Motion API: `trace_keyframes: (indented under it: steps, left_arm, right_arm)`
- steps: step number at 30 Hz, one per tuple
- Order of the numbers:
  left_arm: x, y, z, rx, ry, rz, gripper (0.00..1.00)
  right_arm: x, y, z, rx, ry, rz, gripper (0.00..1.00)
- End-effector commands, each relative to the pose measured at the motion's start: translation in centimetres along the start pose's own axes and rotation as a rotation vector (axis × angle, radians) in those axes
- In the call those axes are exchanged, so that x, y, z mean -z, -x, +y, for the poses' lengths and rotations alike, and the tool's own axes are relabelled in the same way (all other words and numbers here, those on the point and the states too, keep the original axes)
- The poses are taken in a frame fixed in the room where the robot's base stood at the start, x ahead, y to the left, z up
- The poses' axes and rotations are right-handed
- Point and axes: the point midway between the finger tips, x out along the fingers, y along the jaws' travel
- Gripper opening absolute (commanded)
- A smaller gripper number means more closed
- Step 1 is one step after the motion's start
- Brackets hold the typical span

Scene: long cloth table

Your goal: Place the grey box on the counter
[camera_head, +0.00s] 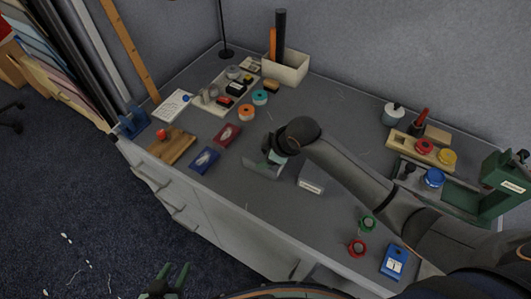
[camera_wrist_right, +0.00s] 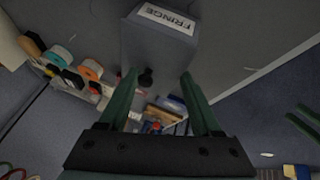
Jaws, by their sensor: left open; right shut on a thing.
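The grey box (camera_wrist_right: 155,48), with a white label reading FRINGE, sits between the fingertips of my right gripper (camera_wrist_right: 158,75) in the right wrist view. My right gripper (camera_head: 270,160) is shut on it, over the middle of the grey counter (camera_head: 305,232). In the head view the wrist and forearm cover part of the grip. I cannot tell whether the box touches the counter. My left gripper (camera_head: 176,278) is open and empty, in front of the counter at the bottom.
A labelled grey shape (camera_head: 312,178) shows beside my right forearm. A red box (camera_head: 229,135) and a blue box (camera_head: 206,160) lie left of my right gripper. A green ring (camera_head: 367,224), a red ring (camera_head: 357,248) and a blue device (camera_head: 394,262) lie at the right front.

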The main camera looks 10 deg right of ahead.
Motion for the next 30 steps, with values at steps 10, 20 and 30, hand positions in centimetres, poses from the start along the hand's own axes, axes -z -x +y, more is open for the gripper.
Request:
trace_keyframes:
  steps: [10,20,30]
  left_arm:
    - [0.0,0.0,0.0,0.0,0.0,0.0,0.5]
    - [0.0,0.0,0.0,0.0,0.0,-0.001,0.5]
    - [-0.1,-0.1,0.0,0.0,0.0,-0.001,0.5]
  right_arm:
    - [-0.1,-0.2,-0.1,0.0,0.0,0.001,0.66]
    - [-0.1,-0.2,-0.1,0.0,0.0,0.0,0.96]
    - [0.0,0.8,0.0,-0.002,0.001,0.002,0.96]
